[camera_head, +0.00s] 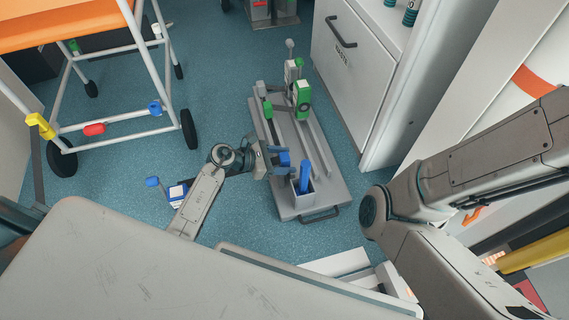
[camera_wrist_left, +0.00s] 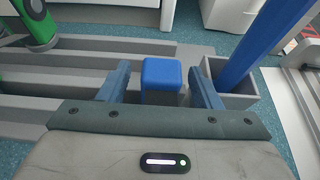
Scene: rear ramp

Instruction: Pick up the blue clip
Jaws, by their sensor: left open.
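A blue block (camera_wrist_left: 161,75), which looks like the blue clip, stands between the two fingers of my left gripper (camera_wrist_left: 160,86) in the left wrist view. A gap shows on each side of it, so the gripper is open around it and not clamped. In the head view my left gripper (camera_head: 273,159) is over the left side of a grey ramp board (camera_head: 329,187), and the blue clip (camera_head: 284,158) shows at its fingers, partly hidden. My right arm crosses the right side, but its gripper is out of view.
A grey box (camera_head: 303,201) holding an upright blue bar (camera_head: 304,176) stands close beside the gripper. Green devices (camera_head: 302,97) stand farther along the board. A white cabinet (camera_head: 352,75) is at the right. A wheeled frame (camera_head: 115,122) with yellow, red and blue clamps stands left.

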